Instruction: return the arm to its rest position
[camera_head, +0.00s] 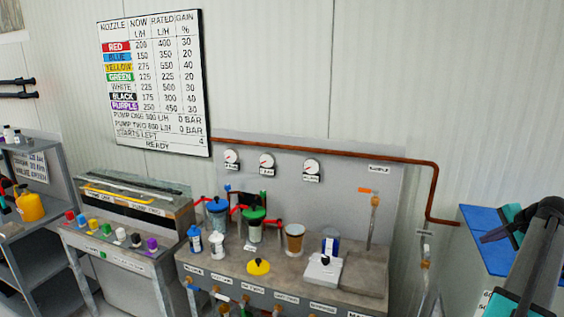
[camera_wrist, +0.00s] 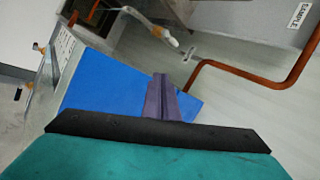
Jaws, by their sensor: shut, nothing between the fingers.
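My gripper (camera_head: 484,238) is at the right of the head view, over a blue surface (camera_head: 484,218). Its purple-grey fingers point left, and my dark and teal arm links run down to the bottom right corner. In the wrist view my gripper (camera_wrist: 161,78) shows its two fingers pressed together with nothing between them. The same blue surface (camera_wrist: 100,92) lies behind the fingers there. I cannot tell whether the fingertips touch it. Most of the arm is outside both views.
A copper pipe (camera_head: 433,190) comes down the wall left of my gripper. A grey bench (camera_head: 350,281) holds several cups and bottles. A rack (camera_head: 130,237) with coloured caps stands further left. A nozzle board (camera_head: 155,85) hangs on the wall.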

